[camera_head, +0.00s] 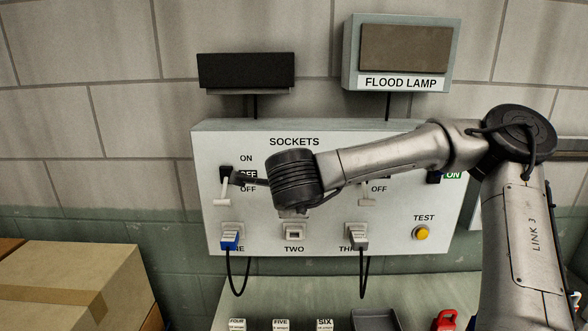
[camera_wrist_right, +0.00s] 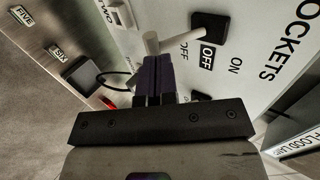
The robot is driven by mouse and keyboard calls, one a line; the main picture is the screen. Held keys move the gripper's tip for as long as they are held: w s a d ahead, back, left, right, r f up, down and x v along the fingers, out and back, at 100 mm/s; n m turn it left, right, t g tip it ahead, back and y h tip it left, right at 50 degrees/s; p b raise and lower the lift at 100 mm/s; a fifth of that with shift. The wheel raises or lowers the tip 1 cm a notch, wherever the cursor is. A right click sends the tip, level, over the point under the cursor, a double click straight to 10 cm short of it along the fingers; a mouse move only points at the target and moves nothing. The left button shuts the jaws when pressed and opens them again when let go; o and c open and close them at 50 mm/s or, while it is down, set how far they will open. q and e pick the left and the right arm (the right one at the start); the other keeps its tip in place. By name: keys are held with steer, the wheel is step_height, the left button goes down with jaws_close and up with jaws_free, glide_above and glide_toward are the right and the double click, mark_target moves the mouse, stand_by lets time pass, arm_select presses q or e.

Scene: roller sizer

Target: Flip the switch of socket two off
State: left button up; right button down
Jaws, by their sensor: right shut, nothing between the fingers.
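The pale sockets panel (camera_head: 320,240) hangs on the wall. My right arm's wrist covers the switch of socket two in the head view, above socket two (camera_head: 294,232). The wrist view shows that switch's black base (camera_wrist_right: 210,26) and its white lever (camera_wrist_right: 150,43), which points toward the lower OFF print; the small window beside it reads OFF. My right gripper (camera_wrist_right: 154,62) is shut and empty, its fingertips close to the lever's free end; I cannot tell whether they touch. My left gripper is in neither view.
Switch one's white lever (camera_head: 222,190) and switch three's lever (camera_head: 366,194) hang down on either side. Plugs with cables sit in sockets one (camera_head: 230,240) and three (camera_head: 357,238). A yellow test button (camera_head: 422,233) and a flood lamp (camera_head: 405,50) are to the right. Cardboard boxes (camera_head: 75,285) stand lower left.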

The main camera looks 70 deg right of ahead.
steer(key=shift+r, duration=0.2)
steer(key=shift+r, duration=0.65)
steer(key=s+a+r, duration=0.2)
steer(key=a+r, duration=0.1)
steer(key=a, duration=0.4)
steer(key=s+a+r, duration=0.2)
steer(key=s+a, duration=0.1)
steer(key=a, duration=0.3)
steer(key=s+a+r, duration=0.3)
steer(key=a, duration=0.4)
steer(key=shift+s+a+r, duration=0.25)
steer(key=shift+a+r, duration=0.05)
steer(key=shift+r, duration=0.05)
